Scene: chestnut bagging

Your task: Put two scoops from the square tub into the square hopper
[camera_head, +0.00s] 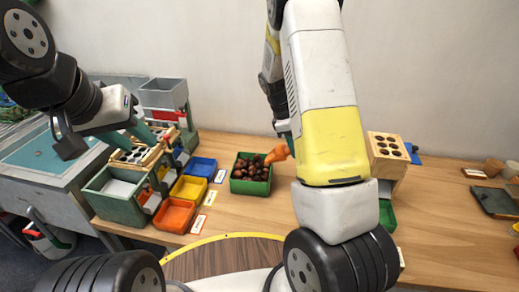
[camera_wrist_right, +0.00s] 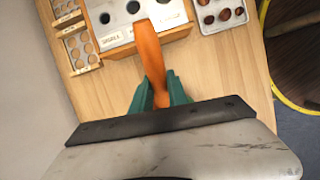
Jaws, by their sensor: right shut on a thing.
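A green square tub (camera_head: 236,186) filled with brown chestnuts (camera_head: 252,166) stands on the table in the head view. My right gripper (camera_head: 284,141) is shut on the orange scoop (camera_head: 277,154) at the tub's right rim. The wrist view shows the orange scoop (camera_wrist_right: 149,55) between the teal fingers of my right gripper (camera_wrist_right: 158,98). A grey hopper (camera_head: 162,95) and a green hopper (camera_head: 108,206) stand there; I cannot tell which is the square hopper.
Blue (camera_head: 201,167), yellow (camera_head: 188,189) and orange (camera_head: 174,216) bins stand left of the tub. A wooden rack with holes (camera_head: 388,148) stands right of my right arm. A grey sink unit (camera_head: 40,170) is at far left. Table in front of the tub is bare.

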